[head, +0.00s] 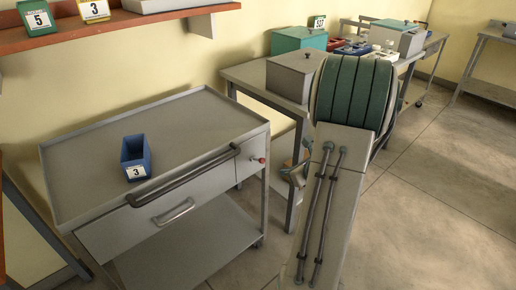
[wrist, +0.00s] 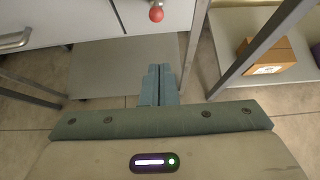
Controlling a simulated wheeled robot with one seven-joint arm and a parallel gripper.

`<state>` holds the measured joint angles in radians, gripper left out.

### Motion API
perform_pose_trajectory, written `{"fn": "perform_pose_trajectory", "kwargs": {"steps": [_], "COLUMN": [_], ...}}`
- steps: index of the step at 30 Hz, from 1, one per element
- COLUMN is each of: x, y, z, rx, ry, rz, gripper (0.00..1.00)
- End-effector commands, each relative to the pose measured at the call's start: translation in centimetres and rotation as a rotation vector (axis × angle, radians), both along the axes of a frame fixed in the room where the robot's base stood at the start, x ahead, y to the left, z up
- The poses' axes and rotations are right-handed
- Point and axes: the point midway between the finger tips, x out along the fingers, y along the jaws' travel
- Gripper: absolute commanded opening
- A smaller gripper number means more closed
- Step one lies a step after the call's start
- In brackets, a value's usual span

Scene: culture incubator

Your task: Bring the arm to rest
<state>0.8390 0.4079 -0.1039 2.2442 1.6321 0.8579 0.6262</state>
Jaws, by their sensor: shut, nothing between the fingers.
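My gripper (wrist: 158,85) shows in the wrist view with its two blue-grey fingers together and nothing between them. It points down beside the grey trolley, over the gap between the trolley and the workbench. In the head view my arm fills the right of centre, and the gripper's fingertips are hidden or too small to make out.
The grey trolley (head: 85,160) stands at the left with a blue box (head: 135,152) marked 3 on top. A red knob (wrist: 156,14) sits near my fingers. A workbench (head: 245,75) carries a grey box (head: 292,78). A cardboard box (wrist: 268,60) lies on a low shelf. Floor at right is clear.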

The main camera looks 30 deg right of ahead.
Motion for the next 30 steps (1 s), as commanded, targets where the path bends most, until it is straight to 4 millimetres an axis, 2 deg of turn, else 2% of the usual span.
{"fn": "perform_pose_trajectory", "kwargs": {"steps": [8,11,14,15,18,21,25,27,30], "x": [0.0,0.7,0.7,0.4,-1.1,-3.4,-6.9,-8.9,-11.5], "y": [0.0,3.8,9.3,11.6,17.0,21.3,25.3,26.7,27.9], "z": [0.0,3.0,6.5,7.9,11.0,13.7,16.7,18.3,20.4], "rx": [0.000,-0.080,-0.214,-0.279,-0.443,-0.615,-0.850,-0.983,-1.181], "ry": [0.000,-0.004,-0.007,-0.011,-0.026,-0.046,-0.081,-0.101,-0.127], "rz": [0.000,0.165,0.426,0.544,0.839,1.125,1.487,1.676,1.930], "gripper": [0.00,0.00,0.00,0.00,0.00,0.00,0.00,0.00,0.00]}}
